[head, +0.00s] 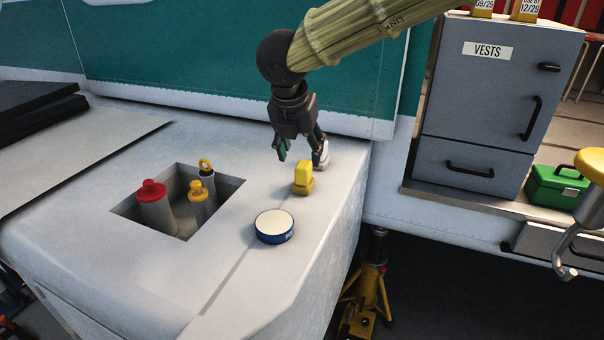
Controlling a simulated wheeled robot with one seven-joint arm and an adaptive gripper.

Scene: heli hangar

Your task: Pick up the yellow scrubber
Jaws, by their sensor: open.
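The yellow scrubber (303,178) stands upright on the white surface (240,262), near its right edge. It is a small yellow block with a wider lower part. My gripper (300,157) hangs from above, just behind and over the scrubber. Its two fingers are spread apart and point down. The right finger is close to the scrubber's upper right side in the picture, but I cannot tell whether it touches.
A round blue tin with a pale top (274,226) sits in front of the scrubber. A square recess (124,212) at left holds a red-capped bottle (154,205) and two yellow-topped containers (198,203). A green wall (200,60) rises behind. The surface drops off at right.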

